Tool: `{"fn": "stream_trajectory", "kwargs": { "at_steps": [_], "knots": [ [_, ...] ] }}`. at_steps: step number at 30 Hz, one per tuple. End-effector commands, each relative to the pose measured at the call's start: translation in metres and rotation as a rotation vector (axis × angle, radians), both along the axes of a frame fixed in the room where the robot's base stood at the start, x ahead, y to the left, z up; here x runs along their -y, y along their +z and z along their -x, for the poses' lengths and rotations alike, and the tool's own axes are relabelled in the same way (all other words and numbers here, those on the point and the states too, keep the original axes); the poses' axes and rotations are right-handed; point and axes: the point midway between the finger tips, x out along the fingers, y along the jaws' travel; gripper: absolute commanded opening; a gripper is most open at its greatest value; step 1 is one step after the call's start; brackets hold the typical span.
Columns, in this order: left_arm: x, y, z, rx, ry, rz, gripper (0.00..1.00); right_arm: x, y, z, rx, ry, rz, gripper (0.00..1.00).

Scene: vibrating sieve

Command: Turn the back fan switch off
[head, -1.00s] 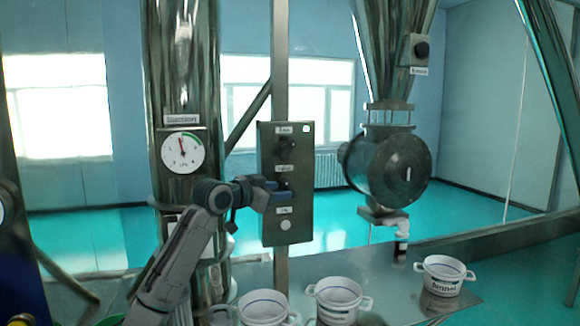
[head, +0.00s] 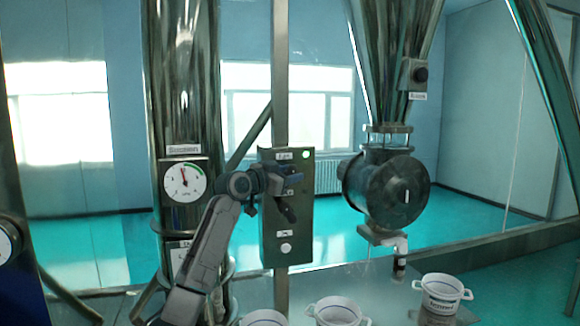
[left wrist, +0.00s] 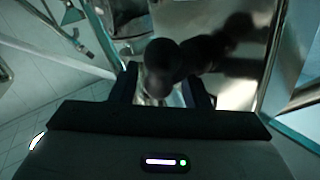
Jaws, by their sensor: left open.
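A grey control panel (head: 270,236) hangs on a post in the head view. It has small labels, a lit green lamp (head: 306,155) in its top right corner, a dark lower knob (head: 286,213) and a pale round button (head: 285,248). My left gripper (head: 286,181) is open in front of the panel's upper part and hides the upper knob. In the left wrist view, a round dark knob (left wrist: 162,58) lies between and just beyond the open fingers (left wrist: 160,90). I cannot tell if they touch it. My right gripper is not in view.
A gauge (head: 185,181) sits on a metal pipe left of the panel. A round metal housing (head: 400,190) stands to its right, with a small switch box (head: 413,78) above. White pots (head: 442,292) stand on the metal surface below.

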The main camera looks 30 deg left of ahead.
Motion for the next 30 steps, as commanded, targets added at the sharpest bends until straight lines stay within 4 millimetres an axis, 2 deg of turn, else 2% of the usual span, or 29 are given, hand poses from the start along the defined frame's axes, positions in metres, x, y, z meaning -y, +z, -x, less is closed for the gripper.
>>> {"fn": "stream_trajectory", "kwargs": {
  "at_steps": [11,17,25,30],
  "knots": [
    [0.001,-0.001,-0.006,-0.001,0.0,-0.001,0.4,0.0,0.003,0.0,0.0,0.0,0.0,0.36],
    [0.001,-0.001,-0.006,-0.001,0.0,0.0,0.01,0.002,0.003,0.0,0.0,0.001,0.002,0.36],
    [0.001,-0.003,-0.005,0.013,0.0,0.011,0.0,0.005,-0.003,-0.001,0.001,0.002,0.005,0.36],
    [0.001,-0.007,-0.005,0.06,0.0,0.05,0.0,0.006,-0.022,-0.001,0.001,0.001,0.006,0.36]
  ]
}}
